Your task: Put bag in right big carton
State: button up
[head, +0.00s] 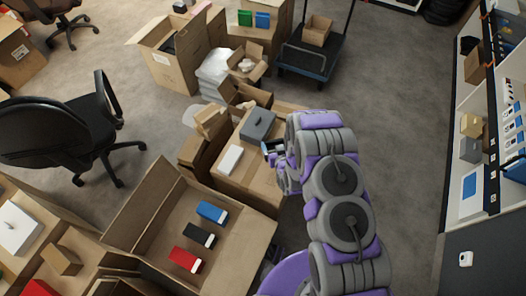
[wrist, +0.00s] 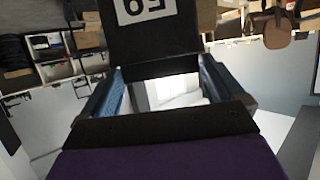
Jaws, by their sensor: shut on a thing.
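My gripper (head: 272,147) is at the end of my raised purple and grey arm, above the cartons in the middle of the head view. In the wrist view, its dark blue fingers (wrist: 163,88) stand either side of a pale, whitish thing (wrist: 170,92), which is mostly hidden; I cannot tell whether it is a bag. White bag-like bundles (head: 214,72) lie on the floor at the back. A big open carton (head: 150,208) at front left holds a blue, a black and a red box. Another big open carton (head: 172,75) stands at the back left.
A closed carton (head: 222,178) near my gripper bears a grey case (head: 258,125) and a white box (head: 230,159). A black office chair (head: 75,130) stands left. A flatbed trolley (head: 305,62) is at the back. A shelf (head: 475,150) lines the right; the floor before it is clear.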

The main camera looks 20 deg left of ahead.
jog(key=s+f+n+g+y, duration=0.1)
jog(key=s+f, duration=0.8)
jog(key=f, duration=0.1)
jog(key=shift+s+a+f, duration=0.25)
jog(key=shift+s+f, duration=0.05)
jog(key=shift+f, duration=0.1)
jog(key=w+a+b, duration=0.1)
jog(key=w+a, duration=0.2)
jog(key=w, duration=0.1)
jog(key=w+a+f+b, duration=0.1)
jog(key=w+a, duration=0.1)
jog(key=w, duration=0.2)
jog(key=w+a+b, duration=0.2)
jog(key=w+a, duration=0.1)
jog(key=w, duration=0.2)
jog(key=shift+a+f, duration=0.3)
jog(key=shift+c, duration=0.8)
jog(key=shift+w+f+b, duration=0.1)
jog(key=shift+f+b, duration=0.6)
jog(key=shift+f, duration=1.1)
jog(key=o, duration=1.2)
jog(key=shift+r, duration=0.1)
jog(key=p+v, duration=0.3)
jog(key=v, duration=0.9)
jog(key=shift+d+p, duration=0.1)
jog(key=shift+p, duration=0.2)
